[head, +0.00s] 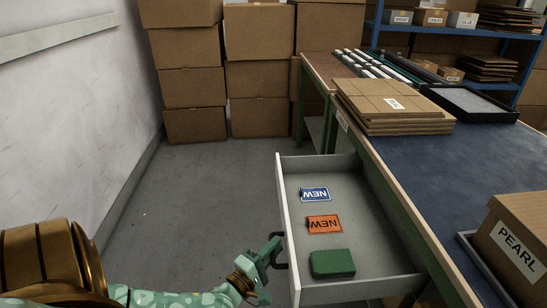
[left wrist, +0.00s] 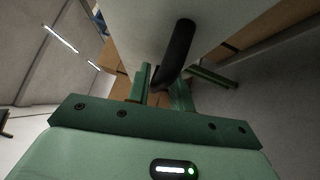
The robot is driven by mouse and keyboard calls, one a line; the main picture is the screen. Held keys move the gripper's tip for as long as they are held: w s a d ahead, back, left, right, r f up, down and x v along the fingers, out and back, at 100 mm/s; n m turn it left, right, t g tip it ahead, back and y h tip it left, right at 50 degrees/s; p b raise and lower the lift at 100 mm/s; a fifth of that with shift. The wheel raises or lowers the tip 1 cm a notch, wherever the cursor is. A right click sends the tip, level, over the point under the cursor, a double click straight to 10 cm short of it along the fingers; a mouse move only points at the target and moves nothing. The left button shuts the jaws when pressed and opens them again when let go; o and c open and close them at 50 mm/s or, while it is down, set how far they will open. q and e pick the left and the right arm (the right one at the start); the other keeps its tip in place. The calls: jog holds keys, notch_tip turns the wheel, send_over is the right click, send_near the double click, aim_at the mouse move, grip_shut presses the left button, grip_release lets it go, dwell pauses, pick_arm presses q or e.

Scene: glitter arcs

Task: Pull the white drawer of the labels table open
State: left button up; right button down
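The white drawer (head: 284,215) of the blue-topped table is pulled out well to the left, and its inside shows. Its black handle (head: 279,265) is on the front face; the handle also shows large in the left wrist view (left wrist: 178,50). My left gripper (head: 272,250) is at the handle, its green fingers (left wrist: 162,92) on either side of the bar and apparently closed on it. The fingertip contact is partly hidden. In the drawer lie a blue NEW label (head: 314,194), an orange NEW label (head: 324,224) and a green box (head: 332,263). My right gripper is not in view.
The table top (head: 450,160) holds flat cardboard (head: 390,105), a black tray (head: 468,103) and a PEARL box (head: 515,240). Stacked cartons (head: 258,65) stand at the back. A white wall (head: 70,90) is at left; the floor (head: 205,190) between is clear.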

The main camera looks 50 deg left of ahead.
pick_arm(q)
jog(key=shift+r, duration=0.1)
